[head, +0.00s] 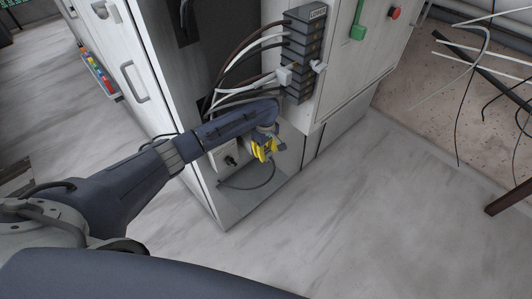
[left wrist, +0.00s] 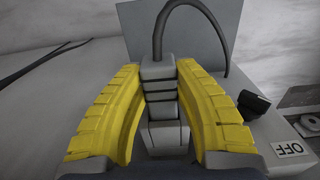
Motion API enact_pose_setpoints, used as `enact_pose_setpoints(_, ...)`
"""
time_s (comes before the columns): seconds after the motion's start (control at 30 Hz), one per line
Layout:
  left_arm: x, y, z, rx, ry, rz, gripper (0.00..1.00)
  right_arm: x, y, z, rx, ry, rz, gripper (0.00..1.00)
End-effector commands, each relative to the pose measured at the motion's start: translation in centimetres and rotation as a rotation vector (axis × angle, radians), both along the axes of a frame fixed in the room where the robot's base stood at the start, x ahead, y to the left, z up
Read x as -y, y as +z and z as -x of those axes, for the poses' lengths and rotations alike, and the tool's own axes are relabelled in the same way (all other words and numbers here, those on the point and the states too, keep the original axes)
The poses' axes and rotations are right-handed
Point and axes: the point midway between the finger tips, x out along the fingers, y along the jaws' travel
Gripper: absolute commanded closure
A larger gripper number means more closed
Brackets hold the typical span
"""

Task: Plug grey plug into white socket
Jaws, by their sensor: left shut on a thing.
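My left gripper (head: 264,150) has yellow fingers and is low at the open cabinet front in the head view. In the left wrist view its fingers (left wrist: 160,98) are shut on the sides of the grey plug (left wrist: 159,82). A dark cable leaves the plug's far end and arcs to the right; in the head view the cable (head: 262,184) loops over the cabinet's bottom ledge. The plug's near end is partly hidden by the gripper body. I cannot pick out the white socket for certain. My right gripper is not in view.
A dark stack of connectors (head: 304,52) with several cables is above.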

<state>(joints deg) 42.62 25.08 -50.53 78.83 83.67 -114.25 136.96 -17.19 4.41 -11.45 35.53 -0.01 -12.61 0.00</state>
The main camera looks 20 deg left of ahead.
Motion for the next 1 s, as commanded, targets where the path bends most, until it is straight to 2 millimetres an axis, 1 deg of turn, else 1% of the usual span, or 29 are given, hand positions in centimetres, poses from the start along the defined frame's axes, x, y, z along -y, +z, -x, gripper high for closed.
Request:
enact_pose_setpoints(0.4, -0.6, 0.04, -0.34, 0.001, 0.0, -0.003, 1.0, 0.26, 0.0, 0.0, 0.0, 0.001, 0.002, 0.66)
enact_pose_setpoints(1.0, -0.64, 0.04, -0.37, 0.002, 0.0, -0.002, 1.0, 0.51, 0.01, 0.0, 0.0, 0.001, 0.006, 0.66)
